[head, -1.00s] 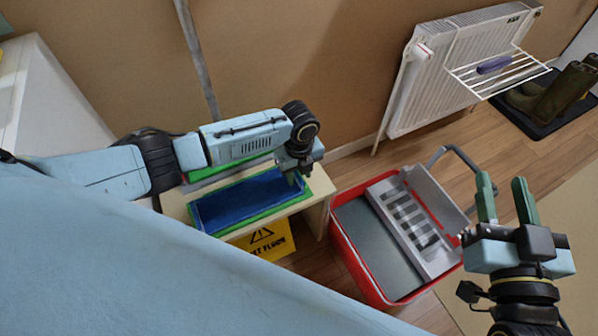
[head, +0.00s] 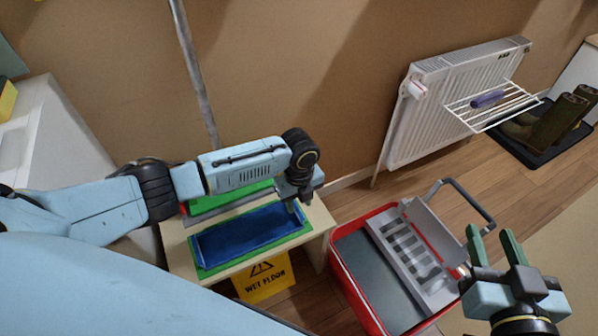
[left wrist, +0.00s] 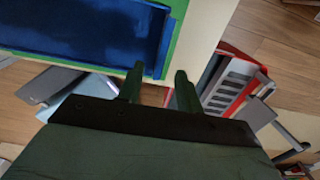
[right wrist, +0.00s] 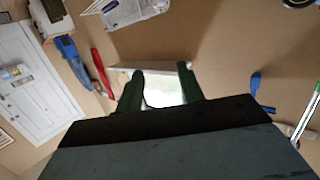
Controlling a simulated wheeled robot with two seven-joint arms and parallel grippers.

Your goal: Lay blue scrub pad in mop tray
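A blue rectangular tray-like piece (head: 250,236) lies on a green layer (head: 290,240) on a low wooden bench. Its rim is brighter than its dark, mottled inside; I cannot tell whether a separate blue scrub pad lies in it. It also shows in the left wrist view (left wrist: 90,28). My left gripper (head: 294,212) points down at its right end; the fingers in the left wrist view (left wrist: 158,85) are apart, with nothing seen between them. My right gripper (head: 490,243) is open and empty, raised at the right; its fingers also show in the right wrist view (right wrist: 160,85).
A red bucket (head: 347,285) with a grey wringer (head: 437,290) stands right of the bench. A yellow wet-floor sign (head: 265,280) is at the bench front. A radiator (head: 430,120) has a wire rack (head: 500,113) with a purple item (head: 488,98). A grey pole (head: 192,70) leans behind.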

